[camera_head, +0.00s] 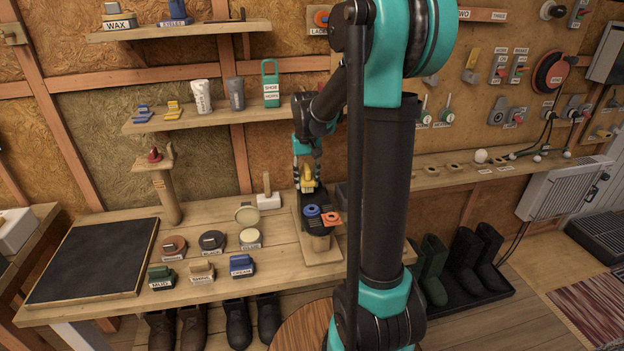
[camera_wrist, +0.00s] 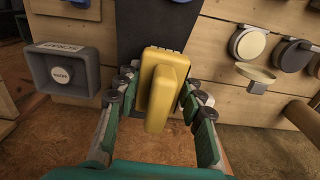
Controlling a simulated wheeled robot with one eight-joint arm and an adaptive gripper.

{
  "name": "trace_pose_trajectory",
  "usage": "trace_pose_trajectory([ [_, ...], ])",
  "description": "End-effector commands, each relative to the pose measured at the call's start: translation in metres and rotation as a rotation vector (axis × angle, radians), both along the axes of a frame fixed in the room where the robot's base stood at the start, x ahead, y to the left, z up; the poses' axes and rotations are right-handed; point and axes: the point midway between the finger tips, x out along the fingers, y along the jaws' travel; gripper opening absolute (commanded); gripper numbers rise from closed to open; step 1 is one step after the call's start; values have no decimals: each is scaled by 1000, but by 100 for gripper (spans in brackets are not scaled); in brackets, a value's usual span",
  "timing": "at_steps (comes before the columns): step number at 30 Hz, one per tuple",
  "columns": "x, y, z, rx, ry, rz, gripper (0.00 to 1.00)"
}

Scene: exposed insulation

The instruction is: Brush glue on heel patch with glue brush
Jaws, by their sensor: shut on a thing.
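In the wrist view the fingers (camera_wrist: 157,95) close on both sides of the yellow tool (camera_wrist: 160,88), over a dark surface (camera_wrist: 152,30). In the head view it is over the back of a wooden stand (camera_head: 323,255). A blue round piece (camera_head: 312,211) and an orange patch (camera_head: 331,219) are in front of it. I cannot tell whether the orange patch is the heel patch. An open tin with pale contents (camera_head: 250,237) has its lid raised.
Two round tins (camera_head: 173,245) and several labelled brushes (camera_head: 201,271) stand on the bench left of the stand. A grey box (camera_wrist: 64,72) is left of the tool in the wrist view. A black mat (camera_head: 95,258) lies at left. Shelves (camera_head: 200,119) hang above.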

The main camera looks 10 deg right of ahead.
Motion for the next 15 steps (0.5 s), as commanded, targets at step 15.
trace_pose_trajectory([
  [15, 0, 18, -1, 1, 0, 0, 11],
])
